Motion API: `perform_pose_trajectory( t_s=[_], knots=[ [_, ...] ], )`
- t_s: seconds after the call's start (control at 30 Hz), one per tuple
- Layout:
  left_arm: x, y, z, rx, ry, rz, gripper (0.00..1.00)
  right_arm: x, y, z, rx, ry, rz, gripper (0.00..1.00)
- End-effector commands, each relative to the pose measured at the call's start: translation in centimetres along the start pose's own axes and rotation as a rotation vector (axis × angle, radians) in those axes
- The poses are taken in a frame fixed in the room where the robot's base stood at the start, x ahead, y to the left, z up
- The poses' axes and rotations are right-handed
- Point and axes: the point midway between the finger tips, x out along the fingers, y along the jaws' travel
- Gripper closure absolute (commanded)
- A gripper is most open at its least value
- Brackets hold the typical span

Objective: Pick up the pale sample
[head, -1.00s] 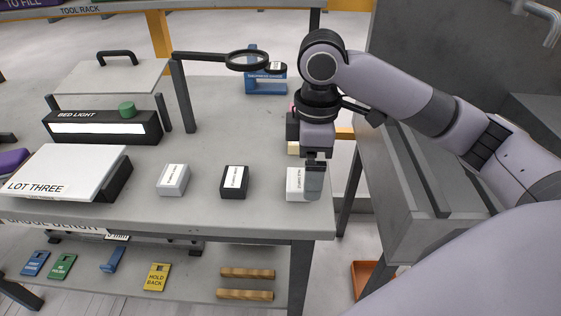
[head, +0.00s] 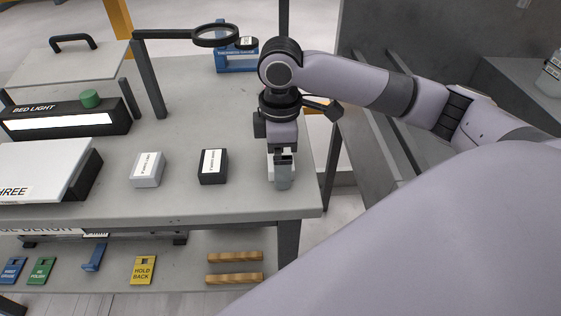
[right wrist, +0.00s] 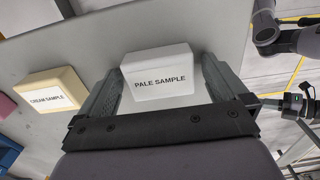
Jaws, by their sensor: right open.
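The pale sample (right wrist: 160,75) is a white block with a black-lettered label, lying on the bench top. In the right wrist view it sits between the two fingers of my right gripper (right wrist: 162,64). The fingers are open, one on each side, and a gap shows by the right finger. In the head view my right gripper (head: 283,172) points down at the bench's right front corner and hides most of the pale sample (head: 271,167). My left gripper is in neither view.
A cream sample (right wrist: 52,91) lies left of the pale one in the right wrist view. In the head view a black block (head: 213,167) and a light grey block (head: 147,170) stand to the left. A magnifier (head: 216,36) stands behind. The bench's front edge (head: 200,217) is close.

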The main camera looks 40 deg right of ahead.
Motion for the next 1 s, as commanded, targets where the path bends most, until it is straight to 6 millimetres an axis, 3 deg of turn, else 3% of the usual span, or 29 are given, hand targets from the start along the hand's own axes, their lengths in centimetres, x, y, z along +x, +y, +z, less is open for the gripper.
perform_pose_trajectory(
  t_s=[0.07,0.1,0.3,0.73,0.87,1.0],
  knots=[
    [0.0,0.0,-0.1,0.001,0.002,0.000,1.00,0.0,0.0,0.0,0.000,0.000,0.000,0.00],
    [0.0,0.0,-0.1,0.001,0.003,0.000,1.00,0.0,0.0,0.0,0.000,0.000,0.000,0.06],
    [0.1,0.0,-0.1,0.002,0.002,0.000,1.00,0.0,0.0,0.0,0.000,-0.001,0.000,0.66],
    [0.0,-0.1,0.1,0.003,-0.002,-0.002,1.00,-0.7,0.0,0.0,0.000,0.000,0.000,0.66],
    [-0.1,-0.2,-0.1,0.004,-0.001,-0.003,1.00,-2.2,0.1,-0.1,0.000,0.003,0.002,0.66],
    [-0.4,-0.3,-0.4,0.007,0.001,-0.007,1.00,-5.2,0.1,-0.1,0.001,0.004,0.004,0.66]
  ],
)
